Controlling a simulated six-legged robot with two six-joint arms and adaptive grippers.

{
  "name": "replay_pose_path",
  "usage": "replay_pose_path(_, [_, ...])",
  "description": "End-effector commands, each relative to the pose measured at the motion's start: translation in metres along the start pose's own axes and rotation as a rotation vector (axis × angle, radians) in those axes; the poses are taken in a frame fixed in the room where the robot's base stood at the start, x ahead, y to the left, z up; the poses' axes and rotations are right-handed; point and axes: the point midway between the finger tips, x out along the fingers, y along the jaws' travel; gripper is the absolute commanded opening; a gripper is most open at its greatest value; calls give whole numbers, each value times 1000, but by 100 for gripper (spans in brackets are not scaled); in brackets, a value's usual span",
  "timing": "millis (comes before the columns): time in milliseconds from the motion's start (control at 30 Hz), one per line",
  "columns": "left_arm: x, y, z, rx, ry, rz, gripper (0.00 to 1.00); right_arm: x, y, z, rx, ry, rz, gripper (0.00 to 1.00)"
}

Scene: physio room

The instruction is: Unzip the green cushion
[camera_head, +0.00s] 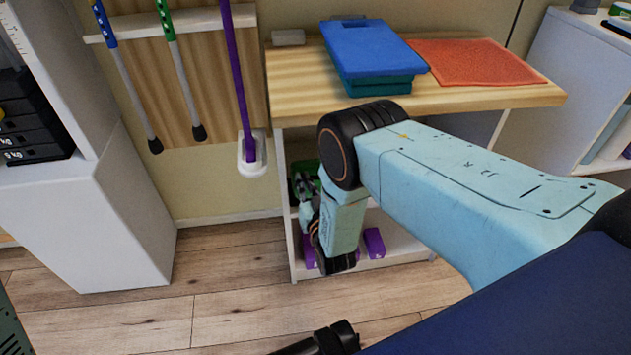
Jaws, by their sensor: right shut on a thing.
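My right arm comes in from the right and bends down in front of the wooden-topped shelf unit. My right gripper (309,214) is at its lower end, small and partly hidden by my own arm. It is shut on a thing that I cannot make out. A green thing (305,178) with dark parts shows just above it, inside the shelf unit, mostly hidden. I cannot tell whether it is the green cushion, or whether the gripper touches it. No zip can be made out. My left gripper is not in view.
The shelf unit's top (447,98) bears a blue pad (370,48) on a teal one and an orange cloth (478,62). Purple blocks (374,242) lie low inside. Poles (240,75) hang left. A white cabinet (90,220) stands at left. Wooden floor (230,270) is clear between.

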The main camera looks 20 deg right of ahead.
Motion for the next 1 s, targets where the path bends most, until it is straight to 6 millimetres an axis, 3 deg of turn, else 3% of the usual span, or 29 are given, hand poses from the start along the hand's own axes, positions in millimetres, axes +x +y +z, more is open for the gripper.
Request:
replay_pose_path(300, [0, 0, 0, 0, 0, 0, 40, 0, -5, 1, 1, -3, -10, 0])
replay_pose_path(333, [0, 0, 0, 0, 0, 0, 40, 0, -5, 1, 1, -3, -11, 8])
replay_pose_path(600, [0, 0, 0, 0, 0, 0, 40, 0, -4, 0, 1, -1, -8, 29])
replay_pose_path(1000, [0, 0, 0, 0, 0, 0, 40, -8, -3, 1, 1, -3, -5, 29])
